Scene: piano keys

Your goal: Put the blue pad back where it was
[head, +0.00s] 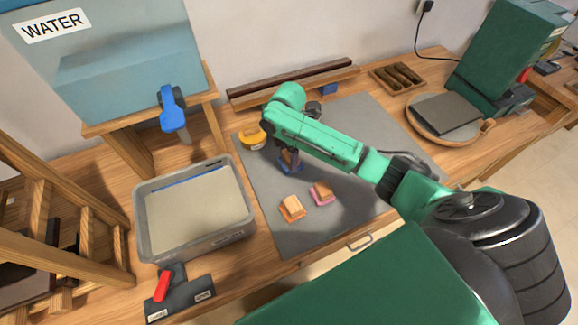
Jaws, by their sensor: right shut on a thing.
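The blue pad (289,169) is at the fingertips of my right gripper (289,158), over the grey mat (340,215). The gripper points down and is shut on it. The gripper covers part of the pad, and I cannot tell whether it touches the mat. An orange pad (292,209) and a pink pad (321,193) lie on the mat nearer to me, each with a light block on top. A yellow item (251,137) sits at the mat's left edge, beyond the gripper. My left gripper is not in view.
A grey basin (195,249) stands left of the mat, below a water tank (110,70) with a blue tap (172,110). A wooden rail (290,83) runs along the wall. A round board (444,118) stands at the right.

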